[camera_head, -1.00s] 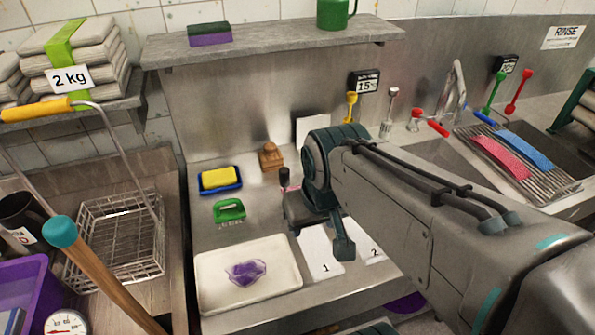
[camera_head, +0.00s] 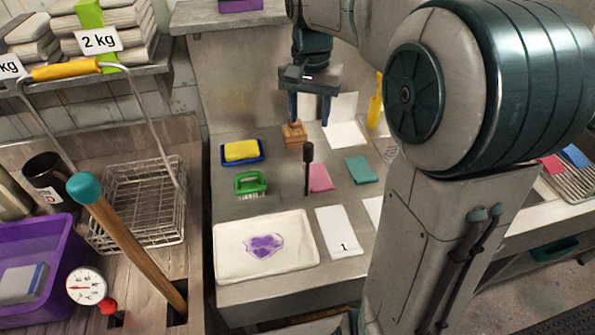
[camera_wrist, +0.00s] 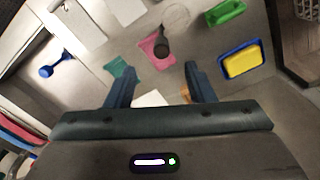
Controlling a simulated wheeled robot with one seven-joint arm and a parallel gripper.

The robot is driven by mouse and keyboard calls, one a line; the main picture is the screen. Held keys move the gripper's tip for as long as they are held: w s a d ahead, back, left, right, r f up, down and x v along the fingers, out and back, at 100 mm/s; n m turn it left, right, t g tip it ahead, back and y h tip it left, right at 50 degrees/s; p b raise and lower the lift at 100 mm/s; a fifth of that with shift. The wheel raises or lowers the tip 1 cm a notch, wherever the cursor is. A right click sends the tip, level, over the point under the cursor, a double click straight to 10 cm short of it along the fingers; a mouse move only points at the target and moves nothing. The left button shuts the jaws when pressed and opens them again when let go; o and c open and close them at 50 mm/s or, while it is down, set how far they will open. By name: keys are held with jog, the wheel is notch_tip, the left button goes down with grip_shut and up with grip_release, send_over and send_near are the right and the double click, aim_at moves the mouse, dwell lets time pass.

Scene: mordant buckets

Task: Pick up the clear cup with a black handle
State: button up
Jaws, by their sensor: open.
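The clear cup's black handle (camera_head: 308,153) stands upright on the steel counter, left of a pink cloth. Its see-through bowl is barely visible in the head view. In the wrist view the round clear bowl (camera_wrist: 176,17) shows at the top, with the black handle (camera_wrist: 162,46) rising towards the camera, in front of the pink cloth. My gripper (camera_head: 309,110) is open and empty, pointing down above the back of the counter, behind the handle in the picture. In the wrist view its fingers (camera_wrist: 157,82) are apart, with the handle beyond them and between their lines.
Near the cup lie a pink cloth (camera_head: 320,179), a teal cloth (camera_head: 361,169), a green brush (camera_head: 250,183), a yellow sponge in a blue tray (camera_head: 241,152) and a wooden block (camera_head: 294,134). A white tray (camera_head: 230,270) and a card numbered 1 (camera_head: 337,232) are in front.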

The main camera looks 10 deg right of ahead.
aim_at(308, 157)
notch_tip(308, 157, down, 7)
jog(key=shift+f, duration=0.15)
jog(key=shift+w+f+p, duration=0.15)
jog(key=shift+f+p, duration=0.25)
jog(key=shift+f, duration=1.05)
jog(key=shift+w+f+p, duration=0.1)
jog(key=shift+f+p, duration=0.3)
jog(key=shift+f, duration=1.05)
grip_shut()
